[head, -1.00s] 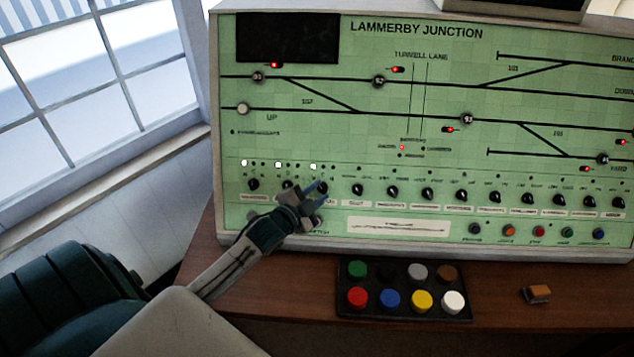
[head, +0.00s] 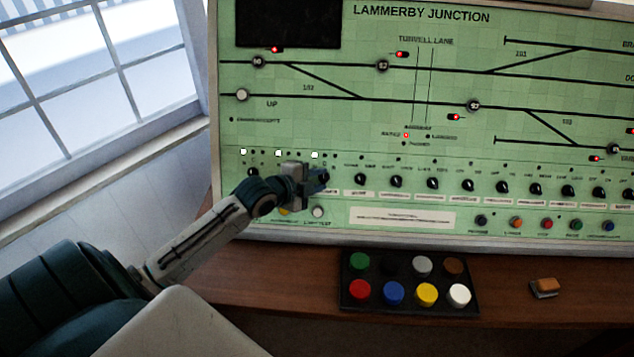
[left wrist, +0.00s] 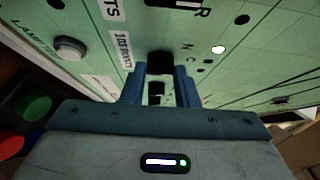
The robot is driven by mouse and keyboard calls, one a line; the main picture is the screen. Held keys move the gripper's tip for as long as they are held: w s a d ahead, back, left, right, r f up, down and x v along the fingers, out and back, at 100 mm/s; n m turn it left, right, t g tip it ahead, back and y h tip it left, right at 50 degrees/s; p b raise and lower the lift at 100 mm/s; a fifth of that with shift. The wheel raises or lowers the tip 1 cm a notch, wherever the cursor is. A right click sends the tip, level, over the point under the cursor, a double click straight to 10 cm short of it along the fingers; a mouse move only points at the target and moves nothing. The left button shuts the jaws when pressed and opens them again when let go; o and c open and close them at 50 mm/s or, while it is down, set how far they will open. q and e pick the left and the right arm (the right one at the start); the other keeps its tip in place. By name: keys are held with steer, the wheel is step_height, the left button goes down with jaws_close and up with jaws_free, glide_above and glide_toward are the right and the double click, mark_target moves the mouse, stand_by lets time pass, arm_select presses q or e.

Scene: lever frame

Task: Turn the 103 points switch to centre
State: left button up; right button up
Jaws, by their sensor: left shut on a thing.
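The green panel (head: 400,225) carries a row of black rotary switches with white labels. My left gripper (head: 318,182) is at the third switch from the left and hides most of it in the head view. In the left wrist view its blue fingers (left wrist: 160,90) are shut on a black switch knob (left wrist: 160,62), with a small label (left wrist: 123,50) beside it that I take for the 103 points one, though its number is blurred. Letters N and C show near the knob, and a white lamp (left wrist: 218,50) is lit near the N. The knob's pointer is hidden. My right gripper is not in view.
The first switch (head: 253,175) and other black switches stand close on either side. The white lamp test button (head: 317,212) sits just below my gripper. A black tray (head: 350,305) of coloured buttons and a small orange-brown block (head: 544,287) rest on the wooden desk.

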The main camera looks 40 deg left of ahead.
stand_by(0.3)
arm_select(q)
steer(key=o, duration=1)
steer(key=shift+s, duration=0.1)
steer(key=shift+s+a, duration=0.1)
steer(key=shift+s, duration=0.1)
steer(key=p+v, duration=0.2)
steer(key=v, duration=0.8)
steer(key=shift+p, duration=0.35)
steer(key=shift+r, duration=0.1)
